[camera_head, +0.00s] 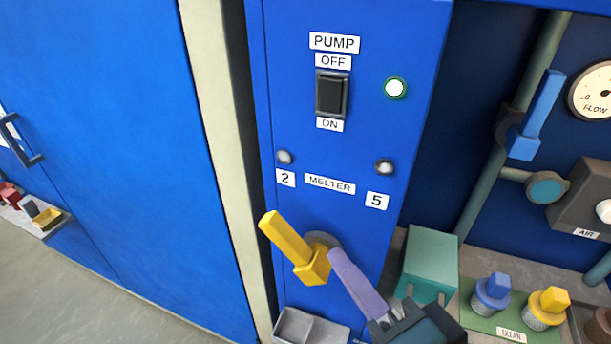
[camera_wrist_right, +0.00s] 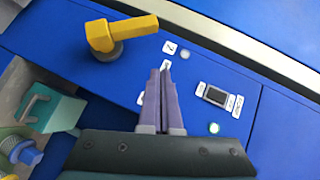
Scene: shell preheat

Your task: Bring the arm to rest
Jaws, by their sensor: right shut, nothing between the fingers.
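My right gripper (camera_head: 345,268) is shut with nothing between its purple fingers. It comes up from the bottom of the head view, its tips beside the hub of the yellow lever (camera_head: 290,243) on the blue melter panel (camera_head: 345,230). The lever's handle tilts up and left, toward the "2" label (camera_head: 285,178). In the right wrist view the shut fingers (camera_wrist_right: 161,95) point at the panel, and the yellow lever (camera_wrist_right: 125,32) stands clear of them. My left gripper is in neither view.
A black pump switch (camera_head: 332,95) and a lit round lamp (camera_head: 396,87) are higher on the panel. A teal box (camera_head: 430,262), blue-topped jar (camera_head: 492,292) and yellow-topped jar (camera_head: 547,305) stand right of my gripper. A grey tray (camera_head: 310,328) lies below the lever.

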